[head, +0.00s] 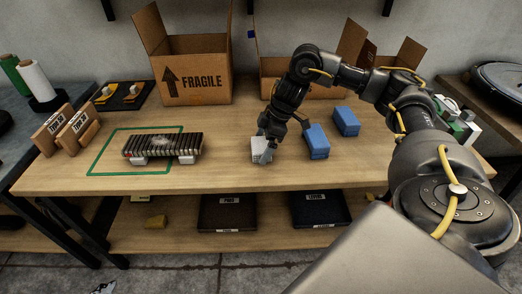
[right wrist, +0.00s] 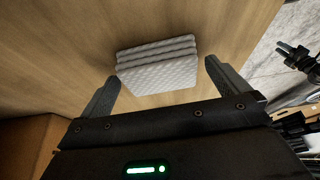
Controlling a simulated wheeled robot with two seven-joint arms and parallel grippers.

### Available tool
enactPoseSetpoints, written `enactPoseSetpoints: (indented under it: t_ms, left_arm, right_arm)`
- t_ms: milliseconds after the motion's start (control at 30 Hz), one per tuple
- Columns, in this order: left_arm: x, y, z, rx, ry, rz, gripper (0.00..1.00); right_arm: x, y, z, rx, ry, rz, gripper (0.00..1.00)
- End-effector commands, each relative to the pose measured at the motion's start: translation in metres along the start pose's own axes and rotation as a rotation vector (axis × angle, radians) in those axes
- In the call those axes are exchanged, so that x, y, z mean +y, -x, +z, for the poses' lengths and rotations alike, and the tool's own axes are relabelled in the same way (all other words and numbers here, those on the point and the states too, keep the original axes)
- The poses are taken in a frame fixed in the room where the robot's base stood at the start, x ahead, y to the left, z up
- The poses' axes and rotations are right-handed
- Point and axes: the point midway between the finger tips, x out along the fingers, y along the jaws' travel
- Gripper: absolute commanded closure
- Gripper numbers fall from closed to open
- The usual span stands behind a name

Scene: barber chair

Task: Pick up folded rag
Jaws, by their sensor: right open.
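The folded rag (head: 259,148) is a small, light grey, layered stack on the wooden table, near its front middle. In the right wrist view the rag (right wrist: 158,66) shows quilted folds and lies beyond and between the fingertips. My right gripper (head: 267,142) comes down over the rag and partly hides it in the head view. In the right wrist view my right gripper (right wrist: 160,75) is open, with one finger on each side of the rag and a gap at both sides. I cannot tell its exact height above the table. My left gripper is not in view.
Two blue folded pieces (head: 317,141) lie just right of the rag. A slatted dark object (head: 163,145) sits in a green outline at left. A FRAGILE box (head: 197,80) stands behind. The table (head: 225,172) is bare between the slatted object and the rag.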

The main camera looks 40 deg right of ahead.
Motion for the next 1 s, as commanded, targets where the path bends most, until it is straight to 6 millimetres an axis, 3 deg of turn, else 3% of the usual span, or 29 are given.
enactPoseSetpoints:
  t_ms: [233, 567, 833, 1000]
  left_arm:
    - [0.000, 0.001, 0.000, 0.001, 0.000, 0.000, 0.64]
    - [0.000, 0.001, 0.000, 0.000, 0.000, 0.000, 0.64]
    - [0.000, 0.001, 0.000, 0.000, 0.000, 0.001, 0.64]
    - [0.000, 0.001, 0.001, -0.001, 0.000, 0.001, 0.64]
  right_arm:
    - [0.000, -0.002, 0.000, 0.000, 0.000, 0.001, 0.00]
    - [0.000, -0.002, 0.000, 0.001, 0.000, 0.001, 0.41]
    - [0.000, 0.000, -0.001, 0.001, 0.000, 0.001, 0.41]
    - [0.000, 0.012, -0.007, 0.002, 0.001, 0.002, 0.41]
